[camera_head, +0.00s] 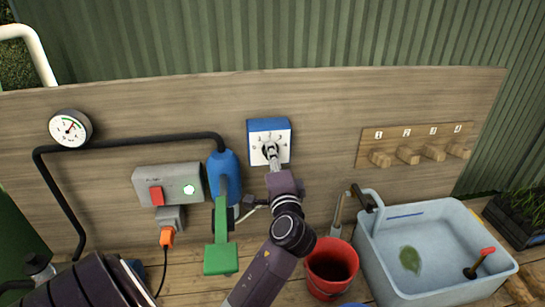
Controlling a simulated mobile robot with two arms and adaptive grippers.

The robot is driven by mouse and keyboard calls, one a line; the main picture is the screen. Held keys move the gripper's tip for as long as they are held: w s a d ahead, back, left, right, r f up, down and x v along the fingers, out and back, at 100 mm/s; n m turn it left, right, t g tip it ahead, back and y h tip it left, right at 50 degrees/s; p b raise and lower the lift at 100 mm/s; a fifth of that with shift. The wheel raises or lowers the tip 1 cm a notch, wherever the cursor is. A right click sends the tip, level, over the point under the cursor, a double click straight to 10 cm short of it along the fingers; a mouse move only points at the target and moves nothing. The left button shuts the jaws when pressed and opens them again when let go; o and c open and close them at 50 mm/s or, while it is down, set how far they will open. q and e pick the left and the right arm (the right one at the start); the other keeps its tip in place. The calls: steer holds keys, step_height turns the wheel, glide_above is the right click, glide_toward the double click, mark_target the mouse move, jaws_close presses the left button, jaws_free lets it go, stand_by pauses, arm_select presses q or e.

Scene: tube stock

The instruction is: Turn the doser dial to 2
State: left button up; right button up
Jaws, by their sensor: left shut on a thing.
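The doser (284,127) is a blue and white box on the wooden back panel, in the middle of the head view. Its white face carries small marks around a central dial, too small to read surely. My left gripper (271,152) reaches up to the face from below and is shut on the dial. The gripper covers most of the dial, so its pointer and setting are hidden. My right gripper does not show.
Left of the doser are a blue pump (224,172) with a green lever (221,255), a grey switch box (168,184) and a gauge (70,128). Below right stand a red bucket (331,286) and a grey sink (432,214). Wooden pegs (408,154) line the panel at right.

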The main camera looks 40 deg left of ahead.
arm_select(q)
steer(key=shift+r, duration=0.35)
steer(key=o, duration=1)
steer(key=shift+c, duration=0.2)
steer(key=shift+o, duration=1)
steer(key=shift+f, duration=0.1)
steer(key=v, duration=1.1)
steer(key=shift+d+f, duration=0.15)
steer(key=shift+d, duration=0.15)
steer(key=shift+s, duration=0.15)
